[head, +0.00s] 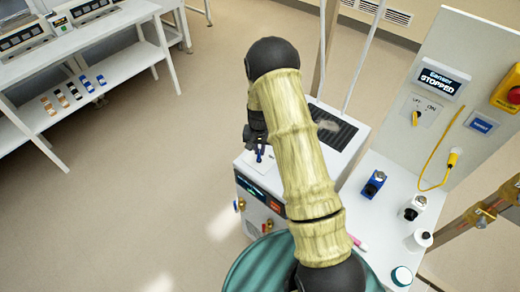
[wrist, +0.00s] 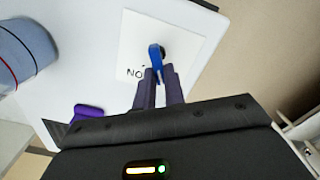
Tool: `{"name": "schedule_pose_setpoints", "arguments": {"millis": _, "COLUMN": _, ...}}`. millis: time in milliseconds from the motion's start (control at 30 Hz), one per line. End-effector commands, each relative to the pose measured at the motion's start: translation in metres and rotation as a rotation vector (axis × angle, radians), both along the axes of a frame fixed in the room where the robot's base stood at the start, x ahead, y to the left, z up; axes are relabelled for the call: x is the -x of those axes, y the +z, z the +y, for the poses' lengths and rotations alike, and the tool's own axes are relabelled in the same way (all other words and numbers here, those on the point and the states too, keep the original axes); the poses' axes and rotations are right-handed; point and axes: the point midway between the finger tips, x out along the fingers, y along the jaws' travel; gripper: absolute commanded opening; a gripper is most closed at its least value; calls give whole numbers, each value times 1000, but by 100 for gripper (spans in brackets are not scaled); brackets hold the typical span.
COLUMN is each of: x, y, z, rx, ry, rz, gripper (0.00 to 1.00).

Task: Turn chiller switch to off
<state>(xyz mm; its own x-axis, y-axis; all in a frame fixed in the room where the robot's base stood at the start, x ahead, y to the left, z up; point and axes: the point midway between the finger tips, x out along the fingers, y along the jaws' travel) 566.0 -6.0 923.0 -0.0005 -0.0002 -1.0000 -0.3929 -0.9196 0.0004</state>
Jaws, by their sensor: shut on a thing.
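The chiller (head: 262,195) is a white box with a dark grille on top, partly hidden behind my arm in the head view. Its switch has a blue lever (wrist: 155,55) on a dark hub, on a white label plate (wrist: 185,50). Letters reading "NO" show left of the lever in the wrist view; the rest of the label is hidden or unclear. My gripper (wrist: 160,75) is shut on the blue lever, with a dark finger on each side. In the head view my gripper (head: 257,138) is over the chiller top, left of my arm.
A panel at right carries a "STOPPED" display (head: 440,80), a yellow switch (head: 415,118) and a red stop button (head: 512,95). Small bottles (head: 374,184) stand on the white bench below. A shelf unit (head: 90,75) is at left. The floor between is clear.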

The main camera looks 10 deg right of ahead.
Motion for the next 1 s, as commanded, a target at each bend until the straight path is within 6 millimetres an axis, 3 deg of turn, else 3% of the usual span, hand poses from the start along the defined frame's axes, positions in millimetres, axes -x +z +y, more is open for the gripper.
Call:
{"name": "schedule_pose_setpoints", "arguments": {"millis": 200, "x": -1, "y": 1, "z": 1, "rx": -1, "ry": 3, "rz": -1, "gripper": 0}}
{"name": "schedule_pose_setpoints", "arguments": {"millis": 233, "x": -1, "y": 1, "z": 1, "rx": -1, "ry": 3, "rz": -1, "gripper": 17}}
{"name": "schedule_pose_setpoints", "arguments": {"millis": 300, "x": -1, "y": 1, "z": 1, "rx": -1, "ry": 3, "rz": -1, "gripper": 31}}
{"name": "schedule_pose_setpoints", "arguments": {"millis": 333, "x": -1, "y": 1, "z": 1, "rx": -1, "ry": 2, "rz": -1, "gripper": 33}}
{"name": "schedule_pose_setpoints", "arguments": {"millis": 733, "x": -1, "y": 6, "z": 0, "rx": -1, "ry": 0, "rz": -1, "gripper": 33}}
{"name": "schedule_pose_setpoints", "arguments": {"millis": 1000, "x": -2, "y": 41, "z": 1, "rx": -1, "ry": 1, "rz": -6, "gripper": 33}}
